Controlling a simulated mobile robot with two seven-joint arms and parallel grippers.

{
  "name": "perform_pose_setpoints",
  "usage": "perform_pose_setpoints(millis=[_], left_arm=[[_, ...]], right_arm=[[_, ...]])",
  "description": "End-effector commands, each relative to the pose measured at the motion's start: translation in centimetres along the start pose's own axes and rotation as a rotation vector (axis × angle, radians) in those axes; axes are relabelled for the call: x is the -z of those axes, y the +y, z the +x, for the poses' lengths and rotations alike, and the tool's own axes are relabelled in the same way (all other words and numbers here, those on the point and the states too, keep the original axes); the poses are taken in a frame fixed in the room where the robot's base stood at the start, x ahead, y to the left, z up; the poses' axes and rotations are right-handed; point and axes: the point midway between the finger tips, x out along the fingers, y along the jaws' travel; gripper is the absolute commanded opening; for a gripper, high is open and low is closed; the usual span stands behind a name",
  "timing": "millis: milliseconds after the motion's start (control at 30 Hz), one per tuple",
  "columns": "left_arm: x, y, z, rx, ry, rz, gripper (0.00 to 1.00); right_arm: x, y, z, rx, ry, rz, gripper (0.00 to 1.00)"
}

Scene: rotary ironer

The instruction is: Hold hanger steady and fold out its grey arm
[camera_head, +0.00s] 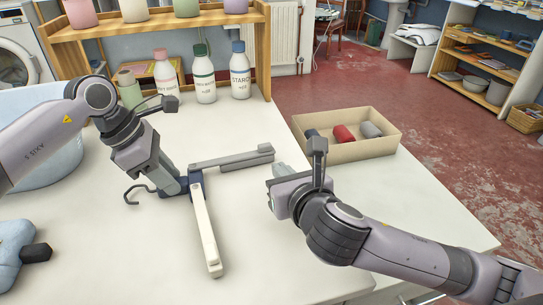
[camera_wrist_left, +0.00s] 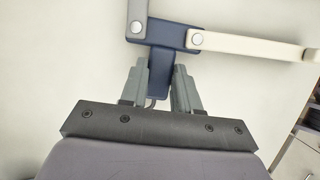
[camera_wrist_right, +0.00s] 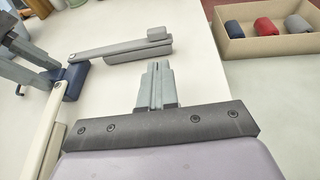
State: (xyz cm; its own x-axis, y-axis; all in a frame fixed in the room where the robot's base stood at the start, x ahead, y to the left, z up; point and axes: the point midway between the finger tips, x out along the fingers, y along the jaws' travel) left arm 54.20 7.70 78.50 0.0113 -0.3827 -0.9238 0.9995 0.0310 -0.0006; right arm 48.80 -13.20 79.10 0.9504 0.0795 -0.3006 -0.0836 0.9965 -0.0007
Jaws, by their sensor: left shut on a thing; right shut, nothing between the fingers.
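The hanger has a dark blue hub (camera_head: 191,183) with a dark hook (camera_head: 138,192), a grey arm (camera_head: 232,160) and a cream arm (camera_head: 207,232). The grey arm points right across the table; the cream arm points toward the front edge. My left gripper (camera_head: 177,182) is shut on the hub, which also shows between its fingers in the left wrist view (camera_wrist_left: 160,70). My right gripper (camera_head: 277,177) is shut and empty, just right of and apart from the grey arm's end. The right wrist view shows the grey arm (camera_wrist_right: 122,46) beyond the closed fingers (camera_wrist_right: 156,85).
A cardboard box (camera_head: 350,155) with rolled red, blue and grey cloths stands at the right. Several bottles (camera_head: 204,80) stand behind under a wooden shelf (camera_head: 160,30). A blue-grey basin (camera_head: 45,150) and a light blue item (camera_head: 15,250) are at the left.

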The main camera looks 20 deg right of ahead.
Motion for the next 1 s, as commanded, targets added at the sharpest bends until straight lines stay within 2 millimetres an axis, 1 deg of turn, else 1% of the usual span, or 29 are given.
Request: perform_pose_setpoints(millis=[33, 200, 400, 600, 1000], left_arm=[[0.0, 0.0, 0.0, 0.000, 0.000, 0.000, 0.00], [0.0, 0.0, 0.0, 0.000, 0.000, 0.000, 0.00], [0.0, 0.0, 0.0, 0.000, 0.000, 0.000, 0.00], [0.0, 0.0, 0.0, 0.000, 0.000, 0.000, 0.00], [0.0, 0.0, 0.0, 0.000, 0.000, 0.000, 0.00]], right_arm=[[-0.1, 0.0, 0.9, 0.001, 0.000, 0.001, 0.00], [-0.5, 0.0, 3.3, 0.000, -0.001, 0.001, 0.00], [-1.0, 0.1, 5.1, -0.001, 0.000, 0.001, 0.00], [-1.2, 0.1, 5.7, -0.001, 0.000, 0.001, 0.00], [-1.3, 0.0, 5.8, -0.007, -0.001, -0.003, 0.00]])
